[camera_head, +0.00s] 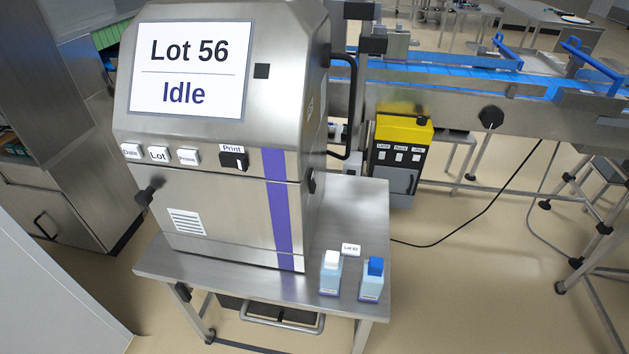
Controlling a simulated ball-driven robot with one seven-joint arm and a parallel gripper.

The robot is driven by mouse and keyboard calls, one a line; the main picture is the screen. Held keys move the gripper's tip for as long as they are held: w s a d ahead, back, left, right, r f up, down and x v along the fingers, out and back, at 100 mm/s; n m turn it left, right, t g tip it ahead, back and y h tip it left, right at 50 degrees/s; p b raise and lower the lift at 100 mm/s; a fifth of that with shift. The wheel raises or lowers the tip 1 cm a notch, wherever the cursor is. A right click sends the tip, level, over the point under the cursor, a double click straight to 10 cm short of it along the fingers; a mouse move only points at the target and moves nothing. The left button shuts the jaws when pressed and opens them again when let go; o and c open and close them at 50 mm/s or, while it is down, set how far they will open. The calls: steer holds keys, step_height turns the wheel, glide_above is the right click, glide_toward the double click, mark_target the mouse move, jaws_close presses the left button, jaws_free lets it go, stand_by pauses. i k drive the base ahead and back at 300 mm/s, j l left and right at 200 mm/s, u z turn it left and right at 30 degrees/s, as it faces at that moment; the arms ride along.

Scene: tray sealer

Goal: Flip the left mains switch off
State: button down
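No switch in view can be read as the left mains switch. A box with a yellow top and dark front (400,158) stands behind the table at the center. Its front bears a row of small white switches under labels too small to read, the leftmost switch (382,155) among them; their positions are too small to tell. The steel printer (225,215) has a screen (189,68) reading "Lot 56" and "Idle". A black Print switch (234,160) sits on its front, right of the white buttons. My gripper is not in view.
The steel table (350,215) holds a white-capped bottle (330,275), a blue-capped bottle (372,280) and a small "Lot" card (351,249). A blue-belted conveyor (450,65) runs behind.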

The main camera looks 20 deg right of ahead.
mark_target(312, 183)
steer(key=i+l+z, duration=0.15)
steer(key=i, duration=0.25)
steer(key=i+l+z, duration=0.15)
steer(key=i+l, duration=0.15)
steer(key=i, duration=0.1)
